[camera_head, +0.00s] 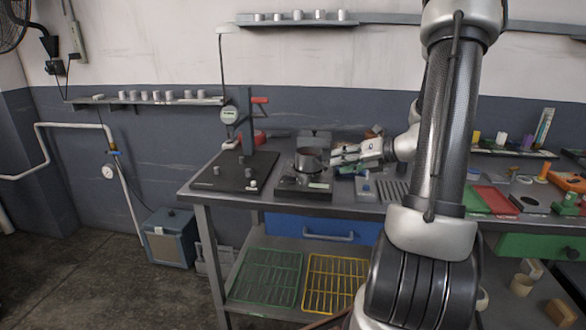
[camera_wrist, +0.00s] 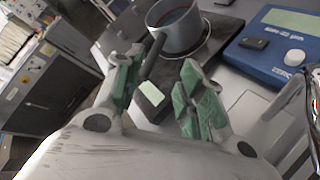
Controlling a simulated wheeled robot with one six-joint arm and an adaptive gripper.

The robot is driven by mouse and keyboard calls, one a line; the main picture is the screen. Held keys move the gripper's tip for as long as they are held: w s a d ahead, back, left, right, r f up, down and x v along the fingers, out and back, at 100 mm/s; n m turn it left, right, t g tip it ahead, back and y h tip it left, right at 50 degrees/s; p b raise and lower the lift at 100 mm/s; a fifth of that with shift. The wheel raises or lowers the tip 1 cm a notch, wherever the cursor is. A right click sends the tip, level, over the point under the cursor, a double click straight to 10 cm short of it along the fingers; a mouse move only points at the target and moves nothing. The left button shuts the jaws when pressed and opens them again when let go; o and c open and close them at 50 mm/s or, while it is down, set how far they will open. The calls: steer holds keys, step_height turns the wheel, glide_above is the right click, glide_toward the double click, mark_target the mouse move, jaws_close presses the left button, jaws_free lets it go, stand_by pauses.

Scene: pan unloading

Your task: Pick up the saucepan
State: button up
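The saucepan (camera_head: 309,160) is a small grey metal pan standing upright on a dark square hot plate (camera_head: 303,185) on the workbench. In the wrist view the pan body (camera_wrist: 180,32) is at the top centre, and its dark handle points down toward me. My gripper (camera_head: 337,156) is just right of the pan in the head view. In the wrist view my gripper (camera_wrist: 160,66) has its two green-padded fingers spread apart. The handle shows between them, nearer the left finger. I cannot tell whether the handle touches that finger.
A blue scale (camera_wrist: 279,47) stands right of the hot plate in the wrist view. A dark-based test stand (camera_head: 235,170) is left of the pan on the workbench (camera_head: 340,209). Green and yellow racks (camera_head: 268,277) lie on the shelf below.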

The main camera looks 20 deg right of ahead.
mark_target(314, 164)
steer(key=w+a+f+m, duration=0.1)
steer(key=w, duration=0.1)
steer(key=w+a+m, duration=0.1)
steer(key=w, duration=0.1)
steer(key=w+a+f+m, duration=0.1)
steer(key=w, duration=0.2)
steer(key=shift+a+f+m+t, duration=0.3)
steer(key=shift+a+m+t, duration=0.1)
jaws_close()
